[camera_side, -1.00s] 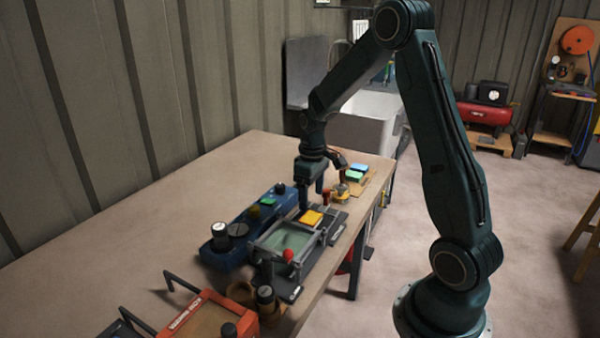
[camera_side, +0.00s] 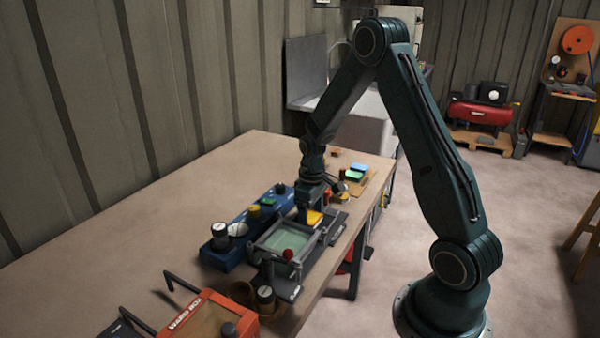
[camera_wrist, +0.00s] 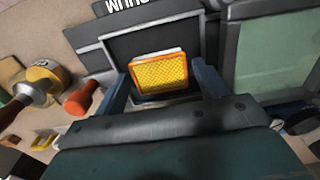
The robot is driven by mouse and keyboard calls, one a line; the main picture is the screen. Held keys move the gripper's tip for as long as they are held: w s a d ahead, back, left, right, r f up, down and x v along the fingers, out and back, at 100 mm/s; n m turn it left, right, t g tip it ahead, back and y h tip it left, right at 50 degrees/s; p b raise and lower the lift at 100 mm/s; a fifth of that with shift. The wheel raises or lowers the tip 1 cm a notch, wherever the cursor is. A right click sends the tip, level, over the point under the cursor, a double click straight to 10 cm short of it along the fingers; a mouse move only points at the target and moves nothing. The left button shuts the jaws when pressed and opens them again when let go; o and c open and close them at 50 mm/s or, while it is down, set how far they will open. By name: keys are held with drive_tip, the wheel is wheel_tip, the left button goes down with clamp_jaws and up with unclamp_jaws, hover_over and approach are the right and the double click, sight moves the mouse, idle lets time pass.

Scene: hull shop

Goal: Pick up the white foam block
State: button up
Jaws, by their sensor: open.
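A yellow-orange block with a mesh-like face (camera_wrist: 160,74) lies in a dark recess in the wrist view, with a thin white strip (camera_wrist: 158,55) along its far edge. I cannot tell whether that white is part of it or a separate white foam block. No other white foam block is clear. My gripper (camera_wrist: 163,80) is open, one finger on each side of the yellow block, with gaps showing. In the side view my gripper (camera_side: 309,222) is low over the yellow block (camera_side: 315,218) and hides part of it.
A grey frame with a pale green window (camera_side: 287,241) adjoins the recess. A red knob (camera_side: 288,254) stands on it. A blue tray (camera_side: 228,261) with jars is to its left. Green (camera_side: 353,175) and blue (camera_side: 359,168) blocks lie beyond. The table's left side is clear.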

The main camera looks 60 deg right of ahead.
sight(311, 217)
drive_tip(key=c, duration=0.9)
drive_tip(key=shift+r, duration=0.15)
drive_tip(key=shift+r, duration=3.35)
